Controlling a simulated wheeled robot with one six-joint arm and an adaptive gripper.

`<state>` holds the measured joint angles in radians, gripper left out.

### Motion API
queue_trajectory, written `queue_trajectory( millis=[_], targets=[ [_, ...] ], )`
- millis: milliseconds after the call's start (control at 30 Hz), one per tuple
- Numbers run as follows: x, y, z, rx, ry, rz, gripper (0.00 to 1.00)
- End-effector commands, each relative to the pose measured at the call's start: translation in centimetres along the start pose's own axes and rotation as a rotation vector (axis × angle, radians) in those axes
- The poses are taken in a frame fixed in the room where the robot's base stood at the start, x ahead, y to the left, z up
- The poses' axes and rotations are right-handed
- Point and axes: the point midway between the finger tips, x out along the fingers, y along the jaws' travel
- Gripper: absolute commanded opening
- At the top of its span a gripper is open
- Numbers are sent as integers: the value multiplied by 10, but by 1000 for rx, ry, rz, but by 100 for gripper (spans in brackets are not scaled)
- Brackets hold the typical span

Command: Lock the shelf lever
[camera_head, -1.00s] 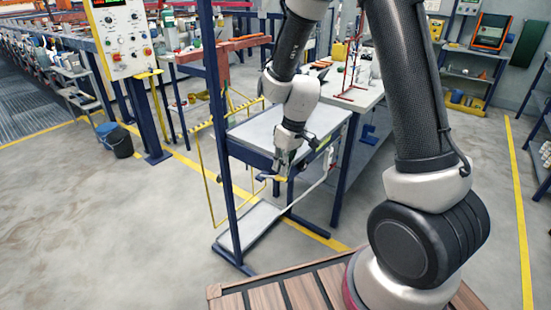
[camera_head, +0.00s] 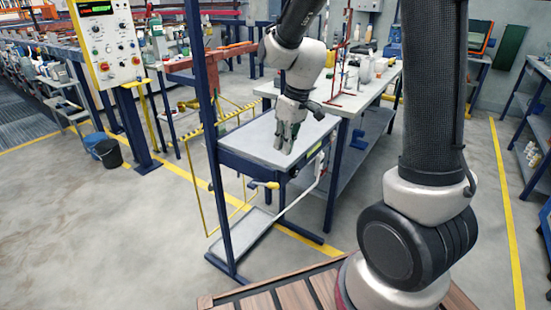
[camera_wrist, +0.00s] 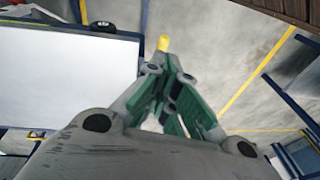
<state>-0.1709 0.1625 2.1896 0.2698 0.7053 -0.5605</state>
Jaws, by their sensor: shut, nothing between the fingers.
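The shelf lever (camera_head: 265,184) has a yellow grip and sits at the front edge of the shelf, just under its pale top (camera_head: 240,150). In the wrist view a yellow tip (camera_wrist: 163,43), apparently the lever's grip, shows just beyond the fingertips; the rest of it is hidden. My gripper (camera_head: 285,150) is over the front right part of the shelf top, above and to the right of the lever. In the wrist view my gripper (camera_wrist: 168,68) has its green-padded fingers together with nothing held. I cannot tell the lever's exact lock position.
A blue upright post (camera_head: 210,130) stands at the shelf's left, with a yellow tube frame (camera_head: 193,180) beside it. A white bent bar (camera_head: 301,198) runs down the shelf's right side. A cluttered worktable (camera_head: 350,98) stands behind right. Open floor (camera_head: 100,230) lies at left.

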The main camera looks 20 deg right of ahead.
Motion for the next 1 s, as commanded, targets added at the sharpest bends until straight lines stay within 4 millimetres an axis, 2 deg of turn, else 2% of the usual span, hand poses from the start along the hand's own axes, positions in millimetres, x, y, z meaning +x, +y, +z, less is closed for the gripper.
queue_trajectory(
  millis=[100,233,267,367,467,500,600,700,800,900,1000],
  targets=[
    [-14,1,4,0,1,0,0],
    [-18,-8,3,-24,-5,-4,0],
    [-16,-14,1,-40,-11,-8,0],
    [4,-52,-10,-138,-54,-32,0],
    [29,-98,-22,-332,-143,-30,0],
    [38,-113,-23,-446,-195,-19,0],
    [54,-141,-25,-760,-334,20,0],
    [60,-156,-30,-1099,-489,71,0],
    [53,-150,-41,-1379,-642,118,0],
    [36,-131,-53,-1552,-756,147,0],
    [26,-122,-55,-1651,-827,142,0]
  ],
)
